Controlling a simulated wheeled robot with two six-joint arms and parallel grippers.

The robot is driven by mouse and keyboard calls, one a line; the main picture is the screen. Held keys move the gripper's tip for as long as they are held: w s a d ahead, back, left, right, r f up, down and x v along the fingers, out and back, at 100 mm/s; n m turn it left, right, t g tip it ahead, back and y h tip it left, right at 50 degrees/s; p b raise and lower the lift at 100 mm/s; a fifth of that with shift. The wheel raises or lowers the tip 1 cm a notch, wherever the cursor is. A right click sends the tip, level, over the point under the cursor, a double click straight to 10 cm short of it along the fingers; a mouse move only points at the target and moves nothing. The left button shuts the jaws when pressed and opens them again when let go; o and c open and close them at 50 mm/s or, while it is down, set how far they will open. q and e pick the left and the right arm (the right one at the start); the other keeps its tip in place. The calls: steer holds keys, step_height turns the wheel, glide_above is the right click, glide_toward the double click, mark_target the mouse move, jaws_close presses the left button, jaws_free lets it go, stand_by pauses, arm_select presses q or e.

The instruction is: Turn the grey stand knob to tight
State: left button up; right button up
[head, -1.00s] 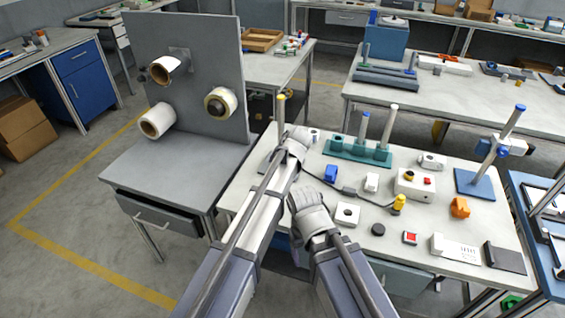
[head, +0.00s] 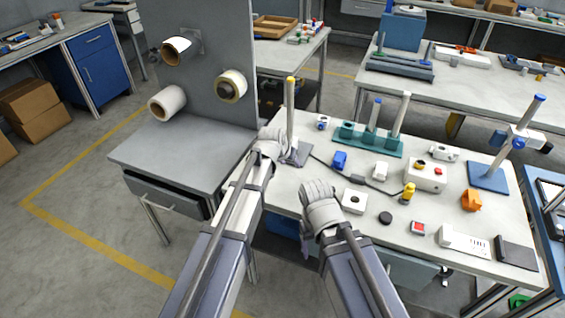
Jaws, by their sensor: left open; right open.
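The grey stand is an upright pale post (head: 290,112) with a yellow top, on a grey base (head: 299,155) at the near table's left end. I cannot make out its knob; the lower post and base are partly behind my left gripper. My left gripper (head: 272,146) is open and empty, just left of the post and close to the base; I cannot tell whether it touches. My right gripper (head: 320,200) is open and empty, lower down over the table's front left part.
A green rack (head: 366,138) with posts stands right of the grey stand. A blue-based stand (head: 489,176) is at the far right. A grey panel (head: 210,60) with film rolls rises at left.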

arm_select(q)
steer(key=h+b, duration=0.1)
steer(key=a+f+n+t+h+b, duration=0.1)
steer(key=b, duration=0.1)
steer(key=s+a+n+t+h+b, duration=0.1)
steer(key=h+b, duration=0.1)
steer(key=shift+a+f, duration=0.25)
steer(key=shift+f, duration=0.15)
steer(key=a+n+t+b, duration=0.1)
steer(key=a+r+n+t+h+b, duration=0.1)
steer(key=a, duration=0.1)
steer(key=a+r+n+t+b, duration=0.1)
steer(key=t+b, duration=0.1)
steer(key=shift+s+a+r+h, duration=0.1)
steer(key=shift+a+r+h, duration=0.1)
steer(key=shift+a+h, duration=0.1)
steer(key=shift+a+r+n, duration=0.2)
steer(key=shift+r+n, duration=0.1)
steer(key=shift+r, duration=0.05)
steer(key=shift+b+x, duration=1.2)
steer(key=shift+x, duration=2.8)
steer(key=shift+r, duration=0.15)
arm_select(e)
step_height(320, 180, down, 13)
steer(key=shift+f, duration=0.2)
arm_select(q)
jaws_close()
